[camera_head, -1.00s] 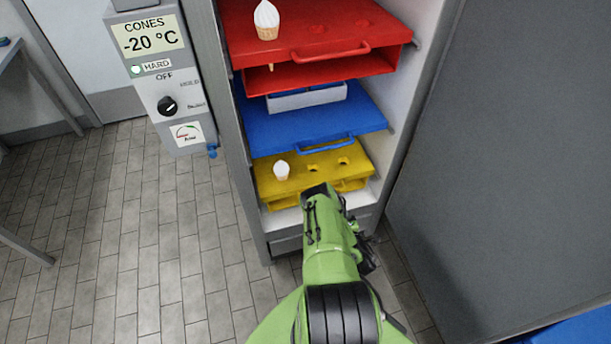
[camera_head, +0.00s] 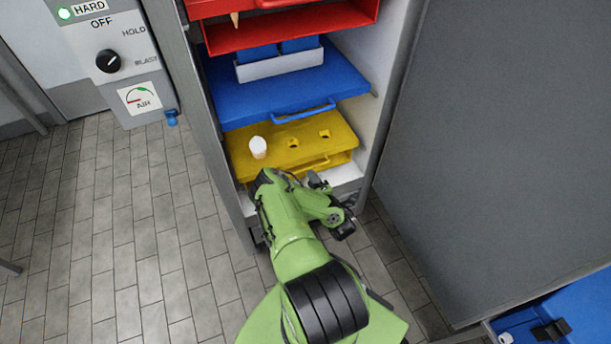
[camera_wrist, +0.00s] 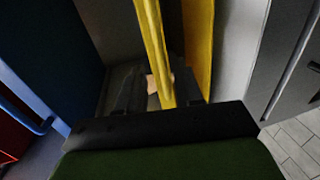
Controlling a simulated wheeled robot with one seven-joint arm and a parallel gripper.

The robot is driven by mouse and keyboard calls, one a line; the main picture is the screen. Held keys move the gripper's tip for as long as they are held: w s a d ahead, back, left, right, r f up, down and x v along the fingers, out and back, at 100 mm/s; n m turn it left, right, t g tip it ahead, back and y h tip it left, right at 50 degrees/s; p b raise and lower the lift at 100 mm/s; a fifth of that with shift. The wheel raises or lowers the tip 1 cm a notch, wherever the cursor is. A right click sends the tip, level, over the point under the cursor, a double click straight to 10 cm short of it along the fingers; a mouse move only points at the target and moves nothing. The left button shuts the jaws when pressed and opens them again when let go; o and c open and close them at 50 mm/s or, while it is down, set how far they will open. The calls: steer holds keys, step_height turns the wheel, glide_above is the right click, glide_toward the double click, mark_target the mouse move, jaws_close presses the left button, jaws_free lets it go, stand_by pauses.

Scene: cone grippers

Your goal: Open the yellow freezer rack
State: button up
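The yellow freezer rack (camera_head: 290,143) is the lowest coloured rack in the freezer, below the blue one. A white-topped cone (camera_head: 258,147) stands in its left hole, and two other holes are empty. Its front handle (camera_head: 312,163) is partly hidden by my green wrist. In the wrist view, a yellow bar (camera_wrist: 155,45) runs down between the two dark fingers of my gripper (camera_wrist: 158,88), with more yellow rack beside it. The fingers are apart; I cannot tell whether they touch the bar. The head view hides the fingertips behind my wrist.
The blue rack (camera_head: 285,90) with its handle is just above, and the red rack (camera_head: 290,27) is higher. The freezer's grey side wall (camera_head: 215,150) is close on the left. A large dark grey panel (camera_head: 490,150) stands on the right. A control panel (camera_head: 110,60) hangs at left.

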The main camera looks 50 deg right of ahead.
mark_target(306, 168)
steer(key=b+x, duration=0.2)
steer(key=x, duration=0.5)
steer(key=shift+r, duration=0.1)
steer(key=shift+c, duration=0.5)
jaws_close()
